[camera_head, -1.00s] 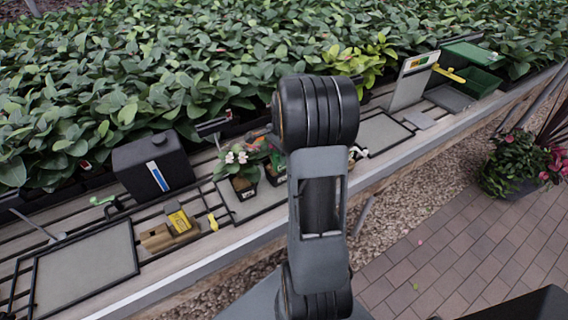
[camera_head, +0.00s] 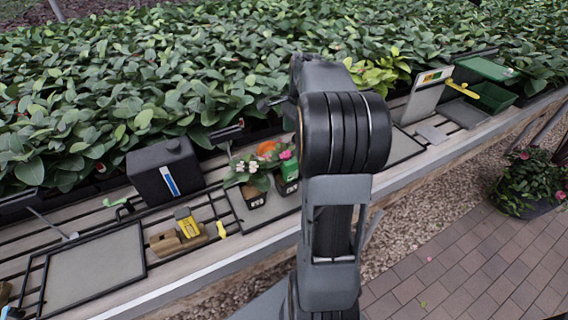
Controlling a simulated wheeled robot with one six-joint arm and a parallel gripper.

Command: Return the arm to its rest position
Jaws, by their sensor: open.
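My arm (camera_head: 332,235) stands upright right of the picture's middle, with its black elbow joint (camera_head: 345,133) large in front. A grey link (camera_head: 322,76) shows behind and above that joint. My gripper (camera_head: 268,103) shows only as a small dark part left of the link, in front of the leaves. It is open, and I see nothing held in it. The rest of it is hidden behind the arm.
A bench carries a black box (camera_head: 165,170), a yellow item on a wooden block (camera_head: 187,224), potted flowers (camera_head: 253,187), a framed panel (camera_head: 95,268) and green crates (camera_head: 490,94). Dense plants fill the back. A flowering pot (camera_head: 525,183) stands right on brick paving.

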